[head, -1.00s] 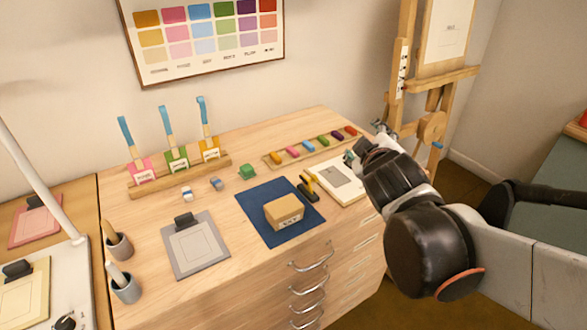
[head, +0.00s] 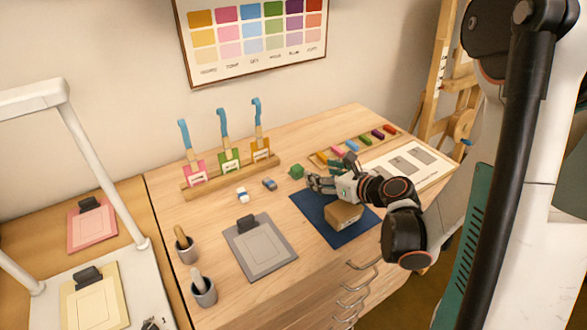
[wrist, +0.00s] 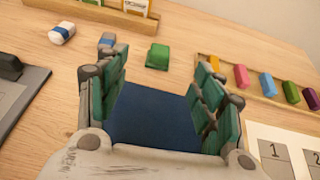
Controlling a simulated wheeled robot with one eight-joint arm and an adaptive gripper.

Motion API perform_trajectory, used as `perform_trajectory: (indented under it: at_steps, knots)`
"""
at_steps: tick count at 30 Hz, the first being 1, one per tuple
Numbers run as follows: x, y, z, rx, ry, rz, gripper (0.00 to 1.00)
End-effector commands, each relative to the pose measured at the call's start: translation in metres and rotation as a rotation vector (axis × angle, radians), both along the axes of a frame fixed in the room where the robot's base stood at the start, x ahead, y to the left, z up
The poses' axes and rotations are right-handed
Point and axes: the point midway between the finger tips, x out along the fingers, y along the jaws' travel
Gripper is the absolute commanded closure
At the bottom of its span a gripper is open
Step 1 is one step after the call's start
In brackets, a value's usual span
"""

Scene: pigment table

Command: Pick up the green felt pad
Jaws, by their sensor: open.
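The green felt pad (head: 297,171) is a small green block on the wooden table, just beyond the back left corner of the blue mat (head: 310,212). In the wrist view the green felt pad (wrist: 157,56) lies ahead of the fingertips, between their lines, with bare wood around it. My gripper (head: 312,182) is over the back of the blue mat, just short of the pad. In the wrist view my gripper (wrist: 160,62) has its teal-padded fingers spread wide with nothing between them.
A cardboard-coloured box (head: 344,216) sits on the mat beneath my arm. White-and-blue erasers (wrist: 62,33) lie left of the pad. A grey clipboard (head: 262,262) is at front left.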

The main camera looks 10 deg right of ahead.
Motion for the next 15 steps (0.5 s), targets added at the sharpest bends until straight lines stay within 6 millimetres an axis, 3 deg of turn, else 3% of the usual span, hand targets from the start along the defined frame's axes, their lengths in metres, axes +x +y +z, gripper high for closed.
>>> perform_trajectory:
  at_steps: [15]
  knots:
    - [0.067, 0.029, -0.033, -0.009, 0.004, 0.007, 0.38]
